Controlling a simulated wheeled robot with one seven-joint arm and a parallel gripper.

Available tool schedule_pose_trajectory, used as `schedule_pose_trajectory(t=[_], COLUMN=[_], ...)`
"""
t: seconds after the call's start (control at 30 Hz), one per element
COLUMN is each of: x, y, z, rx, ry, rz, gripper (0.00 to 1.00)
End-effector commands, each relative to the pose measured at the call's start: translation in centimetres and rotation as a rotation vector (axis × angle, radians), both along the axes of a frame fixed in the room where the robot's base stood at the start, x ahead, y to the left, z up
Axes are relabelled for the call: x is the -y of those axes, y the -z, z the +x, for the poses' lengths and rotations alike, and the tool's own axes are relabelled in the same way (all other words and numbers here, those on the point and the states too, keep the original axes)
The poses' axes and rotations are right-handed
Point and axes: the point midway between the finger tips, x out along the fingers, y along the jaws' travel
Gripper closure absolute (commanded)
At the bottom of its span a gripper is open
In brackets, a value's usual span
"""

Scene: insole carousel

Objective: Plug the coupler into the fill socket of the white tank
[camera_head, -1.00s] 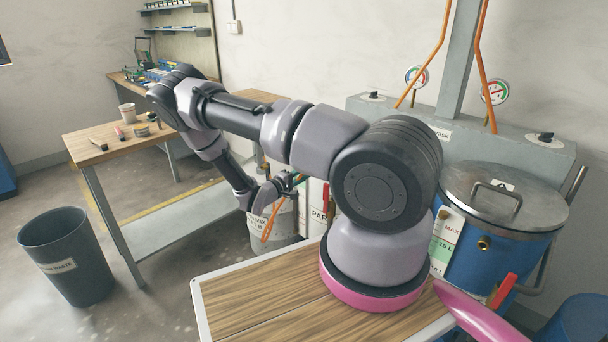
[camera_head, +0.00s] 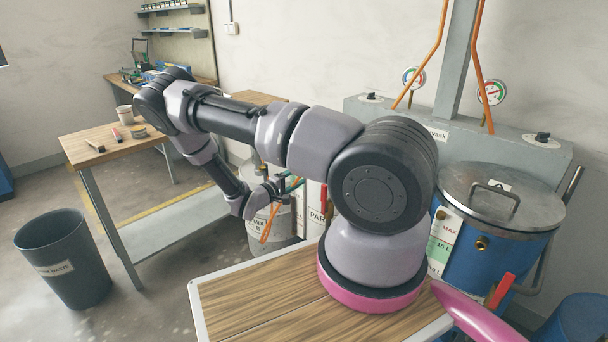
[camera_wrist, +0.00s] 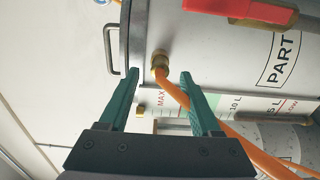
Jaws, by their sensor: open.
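The white tank (camera_wrist: 215,50) fills much of the wrist view; in the head view it shows only partly behind my arm (camera_head: 316,196). The brass coupler (camera_wrist: 160,60), with an orange hose (camera_wrist: 225,130) running from it, sits against the tank's wall and appears to be at a socket there; the socket itself is hidden. A second brass fitting (camera_wrist: 140,110) shows on the wall. My gripper (camera_wrist: 160,76) is open, its green fingers on either side of the coupler and hose, with gaps visible. In the head view my gripper (camera_head: 284,184) is small beside the tank.
A red handle (camera_wrist: 240,10) lies near the tank's wall in the wrist view. A grey pail (camera_head: 268,232) stands below my gripper. A blue tank (camera_head: 500,255) with a metal lid stands right. A wooden table (camera_head: 118,147) and a waste bin (camera_head: 65,262) are left.

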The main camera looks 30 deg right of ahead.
Motion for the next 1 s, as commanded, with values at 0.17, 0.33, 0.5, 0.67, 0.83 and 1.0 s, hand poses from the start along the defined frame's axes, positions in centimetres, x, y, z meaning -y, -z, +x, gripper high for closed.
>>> schedule_pose_trajectory(t=[0.17, 0.33, 0.5, 0.67, 0.83, 1.0], x=[-3.7, -6.1, -7.1, -7.2, -7.2, -7.2], y=[0.0, 0.0, 0.0, 0.0, 0.0, -0.1], z=[-1.2, -2.1, -2.6, -2.6, -2.6, -2.6], rx=[0.001, 0.001, 0.002, 0.001, 0.001, 0.002], ry=[-0.004, -0.001, 0.0, 0.001, 0.001, 0.003], rz=[0.001, -0.001, 0.0, -0.001, -0.001, 0.001], gripper=[0.35, 0.35, 0.35, 0.35, 0.35, 0.35])
